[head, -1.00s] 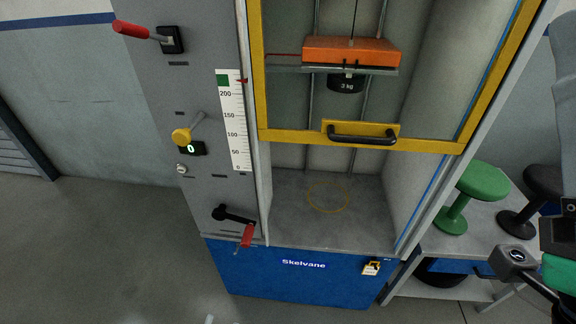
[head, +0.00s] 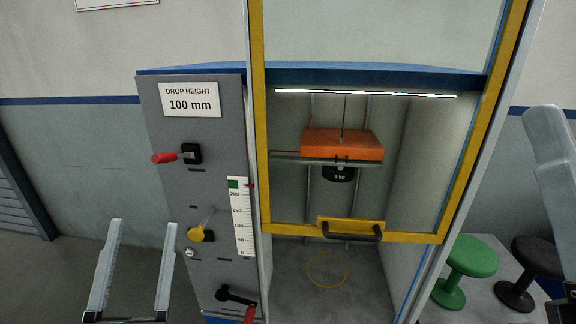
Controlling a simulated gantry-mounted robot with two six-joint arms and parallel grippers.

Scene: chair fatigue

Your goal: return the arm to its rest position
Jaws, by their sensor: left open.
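My left gripper (head: 143,236) shows at the lower left in the head view. Its two pale fingers point up and stand wide apart, with nothing between them. It is in front of the grey wall and floor, left of the test machine's grey control panel (head: 168,125), and appears clear of it.
The panel carries a red-handled lever (head: 165,158), a yellow knob (head: 196,235) and a black crank (head: 236,295). A yellow-framed guard with a black handle (head: 352,232) covers the orange weight block (head: 342,144). Green (head: 470,258) and black (head: 537,258) stools stand right.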

